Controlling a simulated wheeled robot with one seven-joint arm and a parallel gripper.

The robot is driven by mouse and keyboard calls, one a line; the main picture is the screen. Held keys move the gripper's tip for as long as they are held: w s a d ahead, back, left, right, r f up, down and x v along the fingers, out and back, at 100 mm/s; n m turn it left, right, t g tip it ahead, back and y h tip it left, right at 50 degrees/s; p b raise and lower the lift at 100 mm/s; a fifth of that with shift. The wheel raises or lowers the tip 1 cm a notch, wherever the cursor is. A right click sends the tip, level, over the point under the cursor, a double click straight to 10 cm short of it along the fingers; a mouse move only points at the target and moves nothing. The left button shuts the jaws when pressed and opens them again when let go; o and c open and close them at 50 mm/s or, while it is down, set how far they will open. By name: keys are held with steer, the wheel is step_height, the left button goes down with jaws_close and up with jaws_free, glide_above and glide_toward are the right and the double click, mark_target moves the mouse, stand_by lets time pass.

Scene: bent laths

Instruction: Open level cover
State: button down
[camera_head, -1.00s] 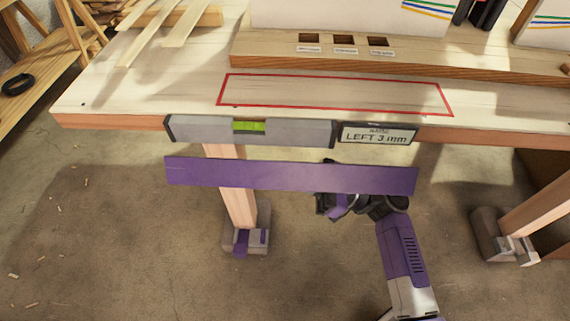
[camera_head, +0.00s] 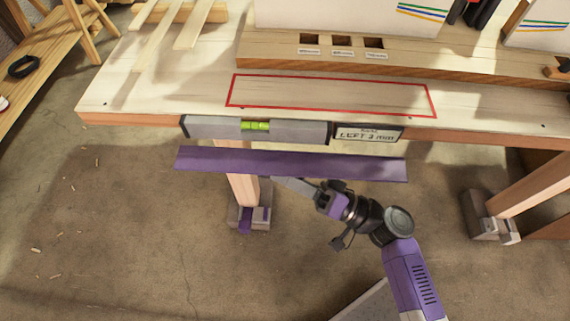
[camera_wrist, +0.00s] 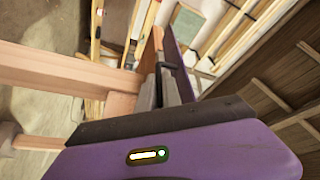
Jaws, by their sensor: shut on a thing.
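The level (camera_head: 215,128) is a grey bar along the bench's front edge, with its green vial (camera_head: 255,125) uncovered. A sign reading "LEFT 3 mm" (camera_head: 367,134) stands at its right end. The cover (camera_head: 330,164) is a long purple strip below and in front of the level, roughly parallel to it. My gripper (camera_head: 276,180) reaches from the lower right to the cover's lower edge, near its middle. In the wrist view, the grey fingers (camera_wrist: 160,86) are closed at a purple strip (camera_wrist: 180,65), seen edge-on. The exact contact is partly hidden.
The bench top (camera_head: 150,90) carries a red-outlined rectangle (camera_head: 300,110), a wooden block with slots (camera_head: 340,55) and loose laths (camera_head: 190,30). A bench leg (camera_head: 242,170) stands behind the cover. Another leg (camera_head: 530,190) is at the right. The floor in front is mostly clear.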

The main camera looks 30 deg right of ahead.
mark_target(285, 171)
steer(key=r+m+p, duration=0.1)
steer(key=m+h+p, duration=0.1)
steer(key=p, duration=0.1)
steer(key=r+m+p, duration=0.1)
steer(key=m+p, duration=0.1)
steer(key=shift+s+a+r+g+h, duration=0.1)
steer(key=shift+s+r+g+h, duration=0.15)
steer(key=shift+r+g+h, duration=0.05)
steer(key=m+p, duration=0.1)
steer(key=p, duration=0.1)
steer(key=r+m+g+h+p, duration=0.1)
steer(key=m+p, duration=0.1)
steer(key=p, duration=0.1)
steer(key=shift+p, duration=0.3)
steer(key=shift+m+p, duration=0.5)
steer(key=shift+m, duration=0.1)
steer(key=c, duration=1.8)
jaws_free()
steer(key=v, duration=0.8)
steer(key=shift+b, duration=0.45)
